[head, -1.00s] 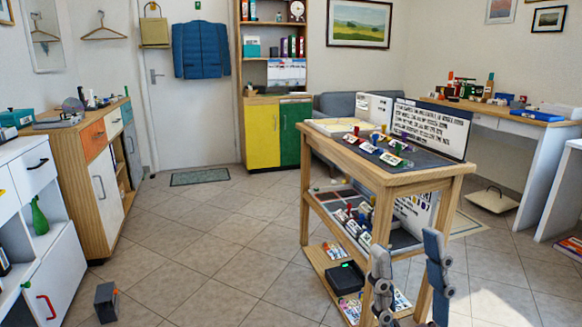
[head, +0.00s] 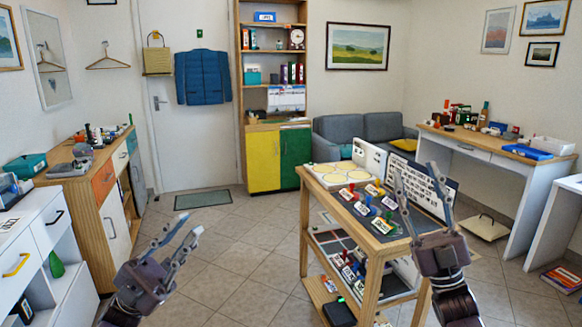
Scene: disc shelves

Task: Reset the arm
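My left gripper (head: 193,224) is in the lower left of the head view. Its two fingers point up and to the right, spread apart with nothing between them. My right gripper (head: 416,170) is at the lower right, in front of the right end of the wooden cart (head: 388,240). Its fingers point up and stand apart, with nothing held between them. It hides part of the cart's end and of the white text board (head: 422,184) behind it.
The cart carries yellow discs (head: 335,176) and several labelled coloured items. A wooden cabinet (head: 80,200) and a white drawer unit (head: 75,260) stand at left. Desks (head: 520,185) stand at right. Tiled floor (head: 235,245) is open between the cabinet and cart.

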